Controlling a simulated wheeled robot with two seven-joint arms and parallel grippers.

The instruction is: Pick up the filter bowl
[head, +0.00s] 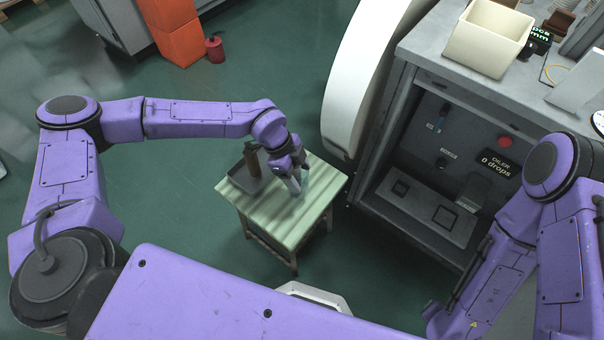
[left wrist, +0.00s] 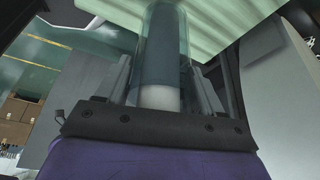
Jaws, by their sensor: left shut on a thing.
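My left gripper (head: 297,184) is over the small table (head: 292,232), with its fingers pointing down. The filter bowl (head: 304,186) is a clear, see-through cylinder between its fingertips, partly hidden by the gripper. In the left wrist view the bowl (left wrist: 164,45) runs between the two fingers of the gripper (left wrist: 165,85), which is shut on it. A dark grey cylinder and a white part show through the clear wall. I cannot tell whether the bowl touches the tabletop. My right arm shows at the right, but its gripper is out of the picture.
A dark tray (head: 243,184) with a brown upright piece (head: 251,160) sits on the table's left side. A grey machine cabinet (head: 440,100) with an open bay and a white curved guard (head: 362,75) stands close on the right. A cream bin (head: 487,38) sits on top.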

